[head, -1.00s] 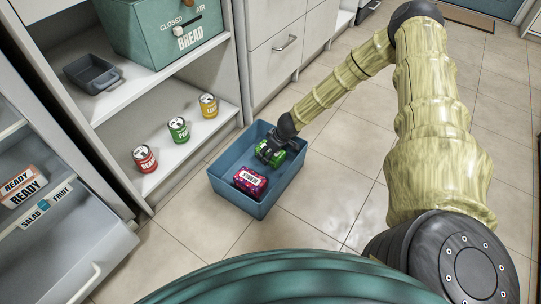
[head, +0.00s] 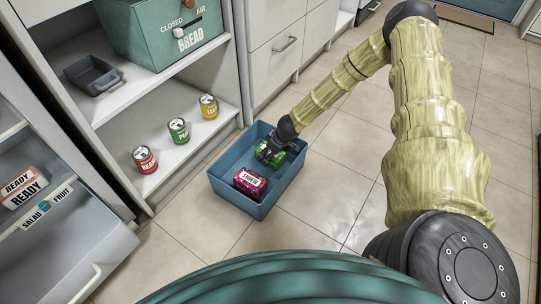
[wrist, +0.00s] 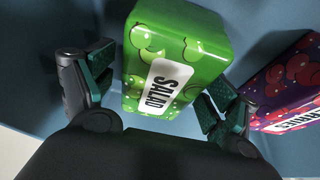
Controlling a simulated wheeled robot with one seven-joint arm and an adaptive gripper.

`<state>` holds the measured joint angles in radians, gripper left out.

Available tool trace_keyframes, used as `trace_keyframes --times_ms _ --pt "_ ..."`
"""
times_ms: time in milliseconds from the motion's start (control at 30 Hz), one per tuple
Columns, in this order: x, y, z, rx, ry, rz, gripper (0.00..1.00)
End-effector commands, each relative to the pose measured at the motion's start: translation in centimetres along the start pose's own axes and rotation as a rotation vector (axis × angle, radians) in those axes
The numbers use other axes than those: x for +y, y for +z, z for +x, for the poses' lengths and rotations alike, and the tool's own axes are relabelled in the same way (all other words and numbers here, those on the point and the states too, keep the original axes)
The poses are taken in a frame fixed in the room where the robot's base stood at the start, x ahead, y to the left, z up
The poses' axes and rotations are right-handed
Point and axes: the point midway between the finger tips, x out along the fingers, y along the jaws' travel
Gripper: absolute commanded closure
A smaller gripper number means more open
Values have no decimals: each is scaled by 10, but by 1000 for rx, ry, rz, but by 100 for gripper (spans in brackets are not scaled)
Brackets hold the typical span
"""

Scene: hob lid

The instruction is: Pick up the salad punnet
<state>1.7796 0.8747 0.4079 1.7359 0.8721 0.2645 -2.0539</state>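The salad punnet (wrist: 175,65) is a green box with a white SALAD label, inside the blue crate (head: 236,199) on the floor. My gripper (wrist: 163,88) is down in the crate with its fingers open, one on each side of the punnet. A narrow gap shows at the left finger; contact at the right finger cannot be told. In the head view my gripper (head: 275,148) covers much of the punnet (head: 265,157).
A purple-red berries punnet (head: 250,183) is in the crate, close to the right finger in the wrist view (wrist: 290,85). Red, green and yellow cans (head: 178,130) stand on the shelf left of the crate. An open fridge drawer (head: 85,240) is at lower left.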

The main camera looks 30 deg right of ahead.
Motion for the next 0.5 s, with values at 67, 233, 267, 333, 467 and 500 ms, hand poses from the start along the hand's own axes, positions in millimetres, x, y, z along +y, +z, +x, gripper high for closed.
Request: trace_keyframes --times_ms 67,233,267,333,467,500 --pt "0 0 0 0 0 0 33" --pt "0 0 0 0 0 0 64" --pt "0 0 0 0 0 0 67" --pt "0 0 0 1 0 0 67" --pt "0 0 0 1 0 0 67" --pt "0 0 0 1 0 0 67"
